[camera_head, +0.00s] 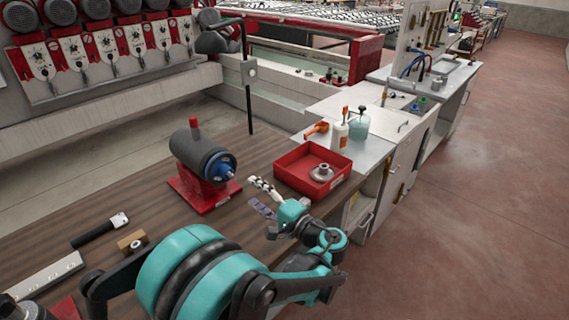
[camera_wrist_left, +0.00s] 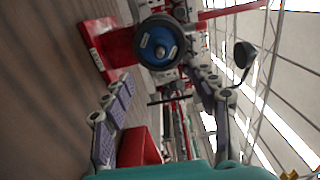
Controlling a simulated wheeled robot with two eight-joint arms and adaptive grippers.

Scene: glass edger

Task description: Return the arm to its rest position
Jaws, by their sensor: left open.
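My left arm (camera_head: 185,275), teal and black, reaches in from the bottom of the head view over the workbench. Its left gripper (camera_head: 258,196) is open, with its two fingers spread and nothing between them. In the left wrist view the left gripper (camera_wrist_left: 160,82) also shows open, with a finger on each side. Beyond the fingers there, the blue-faced motor (camera_wrist_left: 158,45) on a red base is tilted in the picture. In the head view the gripper is to the right of the motor (camera_head: 200,155) and left of the red tray, apart from the motor. My right gripper is not in view.
The red tray (camera_head: 289,185) holds a metal flanged part (camera_head: 322,173). Bottles (camera_head: 340,134) and an orange tool (camera_head: 317,129) stand behind it. A black-handled tool (camera_head: 97,232), wooden block (camera_head: 131,239) and metal bar (camera_head: 48,274) lie left on the bench. Floor is clear at right.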

